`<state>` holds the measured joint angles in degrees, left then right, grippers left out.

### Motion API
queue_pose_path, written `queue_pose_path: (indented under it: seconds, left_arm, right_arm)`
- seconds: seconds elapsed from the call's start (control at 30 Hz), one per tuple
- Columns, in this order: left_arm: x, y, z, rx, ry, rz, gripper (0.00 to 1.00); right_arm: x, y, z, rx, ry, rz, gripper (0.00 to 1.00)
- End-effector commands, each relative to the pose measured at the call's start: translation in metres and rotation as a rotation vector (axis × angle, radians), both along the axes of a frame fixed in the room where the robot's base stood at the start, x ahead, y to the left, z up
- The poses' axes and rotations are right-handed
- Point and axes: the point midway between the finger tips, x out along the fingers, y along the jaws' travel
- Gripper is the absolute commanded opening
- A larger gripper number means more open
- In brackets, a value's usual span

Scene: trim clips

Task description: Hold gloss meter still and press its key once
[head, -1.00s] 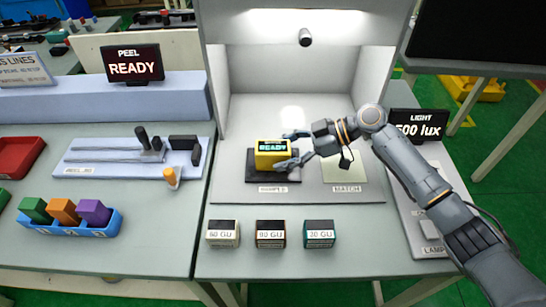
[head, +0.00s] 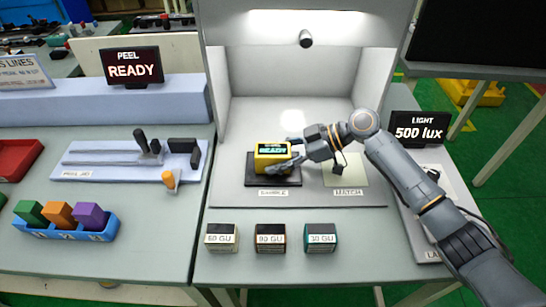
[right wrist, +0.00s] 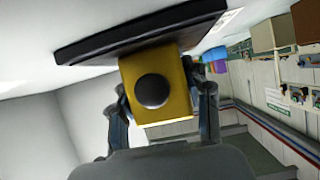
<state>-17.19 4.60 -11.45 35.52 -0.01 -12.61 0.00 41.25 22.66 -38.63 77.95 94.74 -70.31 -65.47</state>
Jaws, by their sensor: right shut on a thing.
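My right gripper (head: 288,154) reaches in from the right and is shut on the meter, one finger at the far side and one at the near side. In the right wrist view the yellow meter (right wrist: 180,110) sits between the two fingers (right wrist: 161,105), with a dark round disc (right wrist: 152,91) on the face toward the wrist. I cannot tell whether this disc is the key. My left gripper is not in view.
The pale MATCH pad (head: 358,171) lies right of the plate. Three gloss blocks, including the middle one (head: 271,238), stand in front of the booth. A LIGHT display (head: 420,131) reads 500 lux. A blue tray (head: 66,233) of coloured blocks is at left.

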Motion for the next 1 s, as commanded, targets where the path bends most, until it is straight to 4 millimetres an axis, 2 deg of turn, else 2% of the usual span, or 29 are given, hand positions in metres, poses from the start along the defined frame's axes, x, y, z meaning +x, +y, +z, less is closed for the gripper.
queue_pose_path:
  seconds: [0.03, 0.2, 1.0]
  left_arm:
    - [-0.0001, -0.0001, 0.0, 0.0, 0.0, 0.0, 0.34]
    - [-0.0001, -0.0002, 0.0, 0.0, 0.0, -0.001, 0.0]
    - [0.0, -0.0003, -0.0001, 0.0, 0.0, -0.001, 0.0]
  right_arm:
    - [0.0, -0.0003, -0.0004, -0.001, 0.0, 0.0, 0.31]
    - [0.0, -0.0005, -0.0005, -0.001, 0.0, 0.0, 0.31]
    - [-0.0001, -0.0007, -0.001, -0.002, 0.001, 0.0, 0.31]
